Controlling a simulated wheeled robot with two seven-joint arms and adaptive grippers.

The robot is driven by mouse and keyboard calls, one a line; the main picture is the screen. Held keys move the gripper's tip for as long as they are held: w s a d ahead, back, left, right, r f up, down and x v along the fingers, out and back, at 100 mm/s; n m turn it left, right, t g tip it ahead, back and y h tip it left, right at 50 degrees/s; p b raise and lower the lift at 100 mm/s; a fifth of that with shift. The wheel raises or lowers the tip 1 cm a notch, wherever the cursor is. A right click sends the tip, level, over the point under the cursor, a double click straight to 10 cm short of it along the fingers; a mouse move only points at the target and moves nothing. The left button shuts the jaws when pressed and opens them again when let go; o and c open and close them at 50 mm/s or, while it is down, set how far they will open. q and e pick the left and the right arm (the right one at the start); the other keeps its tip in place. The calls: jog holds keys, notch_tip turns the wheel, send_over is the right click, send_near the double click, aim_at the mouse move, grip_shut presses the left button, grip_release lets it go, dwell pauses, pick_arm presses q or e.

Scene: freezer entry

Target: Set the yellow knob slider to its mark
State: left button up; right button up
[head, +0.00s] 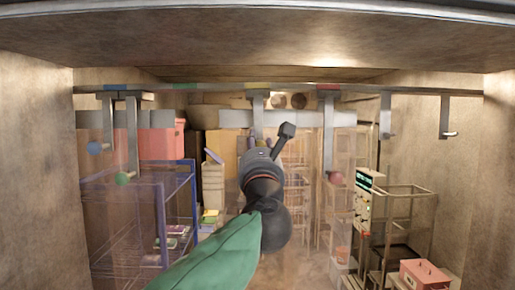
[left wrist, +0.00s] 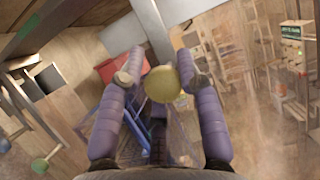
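The yellow slider's grey hanger (head: 257,101) hangs from the overhead rail, and a yellow patch (head: 257,85) shows on the rail directly above it. Its lower end and knob are hidden behind my left gripper (head: 273,143) in the head view. In the left wrist view the round yellow knob (left wrist: 162,85) sits between the two fingers of my left gripper (left wrist: 158,55). The fingers are apart; a gap shows at the left finger and the right one is close to the knob. I cannot tell whether it touches. My right gripper is not in view.
Beside it hang the blue-knob (head: 95,147), green-knob (head: 123,178) and red-knob (head: 336,178) sliders, plus two pale-knobbed hangers at right. The rail (head: 205,88) spans the opening. Behind stand a blue rack (head: 160,215) and a panel with a green display (head: 366,182).

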pick_arm(q)
jog(key=shift+o, duration=1)
jog(key=shift+s+a+r, duration=0.15)
jog(key=shift+a+r, duration=0.05)
jog(key=shift+r, duration=0.1)
jog(key=shift+f, duration=0.15)
jog(key=shift+d+f, duration=0.15)
jog(key=shift+s+f, duration=0.1)
jog(key=v, duration=1.1)
jog(key=shift+s, duration=0.4)
